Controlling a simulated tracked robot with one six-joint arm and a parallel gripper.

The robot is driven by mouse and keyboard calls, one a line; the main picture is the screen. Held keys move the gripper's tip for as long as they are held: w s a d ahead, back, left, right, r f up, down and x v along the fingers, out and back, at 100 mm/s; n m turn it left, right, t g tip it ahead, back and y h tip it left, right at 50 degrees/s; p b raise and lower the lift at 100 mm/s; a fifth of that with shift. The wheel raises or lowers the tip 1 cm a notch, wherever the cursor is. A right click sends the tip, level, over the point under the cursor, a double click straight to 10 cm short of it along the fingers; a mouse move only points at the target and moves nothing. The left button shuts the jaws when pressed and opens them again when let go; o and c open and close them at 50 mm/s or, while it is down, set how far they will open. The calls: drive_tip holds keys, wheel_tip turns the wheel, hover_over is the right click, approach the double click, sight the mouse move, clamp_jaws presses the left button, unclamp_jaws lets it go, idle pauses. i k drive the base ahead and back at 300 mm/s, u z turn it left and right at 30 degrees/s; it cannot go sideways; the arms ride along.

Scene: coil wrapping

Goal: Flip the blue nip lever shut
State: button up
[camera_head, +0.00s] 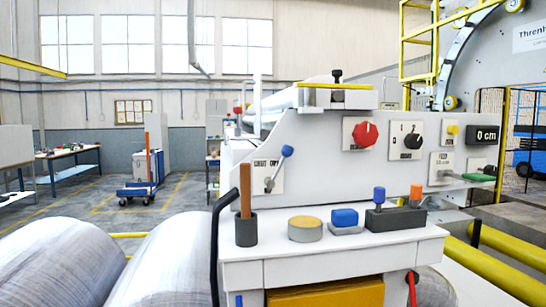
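A lever with a blue knob (287,150) sits on a small white plate (258,176) at the left end of the grey machine panel. Its metal arm slants up and to the right from a pivot low on the plate. The plate's lettering is too small to read surely. I see no other blue-knobbed lever on the panel face, and I cannot tell from this view whether this one stands open or shut. Nothing touches the knob. My gripper is not in view.
Below the panel, a white shelf (300,255) holds a brown stick in a dark cup (246,229), a yellow-topped round tin (305,229), a blue-topped block (345,219) and a dark holder (395,217). A red knob (365,134) sits right of the lever. Large wrapped rolls (170,262) lie left.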

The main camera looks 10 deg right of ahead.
sight(279, 167)
drive_tip(key=z, duration=0.05)
drive_tip(key=k, duration=1.25)
drive_tip(key=u, duration=0.6)
drive_tip(key=i, duration=1.75)
drive_tip(key=z, duration=0.5)
